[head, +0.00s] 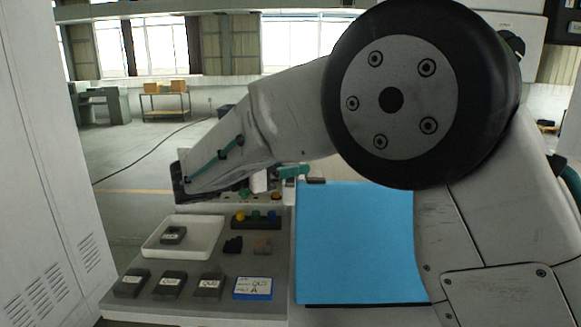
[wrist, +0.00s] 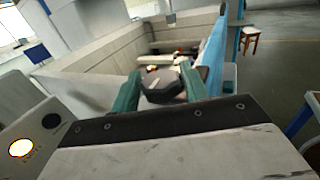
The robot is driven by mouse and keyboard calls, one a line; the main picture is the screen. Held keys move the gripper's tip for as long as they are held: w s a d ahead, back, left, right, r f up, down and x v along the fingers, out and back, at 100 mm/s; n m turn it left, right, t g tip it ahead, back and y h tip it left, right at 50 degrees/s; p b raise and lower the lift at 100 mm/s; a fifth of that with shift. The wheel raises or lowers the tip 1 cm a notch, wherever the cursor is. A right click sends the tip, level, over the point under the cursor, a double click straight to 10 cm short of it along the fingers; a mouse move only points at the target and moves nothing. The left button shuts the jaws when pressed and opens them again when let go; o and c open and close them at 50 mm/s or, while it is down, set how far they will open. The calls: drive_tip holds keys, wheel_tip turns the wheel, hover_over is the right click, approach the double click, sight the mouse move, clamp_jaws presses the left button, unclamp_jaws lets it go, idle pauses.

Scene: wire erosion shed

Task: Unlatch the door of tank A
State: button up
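My gripper (wrist: 161,74) shows in the wrist view with its two teal fingers wide apart. A dark, many-sided knob-like piece (wrist: 162,88) with a pale mark appears between them; I cannot tell whether they touch it. In the head view my gripper (head: 293,171) is partly hidden behind my arm, near the upper left corner of a blue panel (head: 355,240). A blue panel edge (wrist: 214,45) also shows upright right of the fingers in the wrist view. A small dark piece (head: 316,181) sits at the blue panel's top edge. No tank letter is readable on the panel.
Left of the panel, a grey bench (head: 200,300) holds a white tray (head: 165,248) with a dark block, several labelled dark blocks, and a blue-edged card (head: 253,288) marked A. A pale cabinet (head: 45,180) stands at far left. Open floor lies behind.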

drive_tip(key=shift+o, duration=0.7)
drive_tip(key=v, duration=0.7)
drive_tip(key=shift+s+a, duration=0.15)
drive_tip(key=shift+a, duration=0.2)
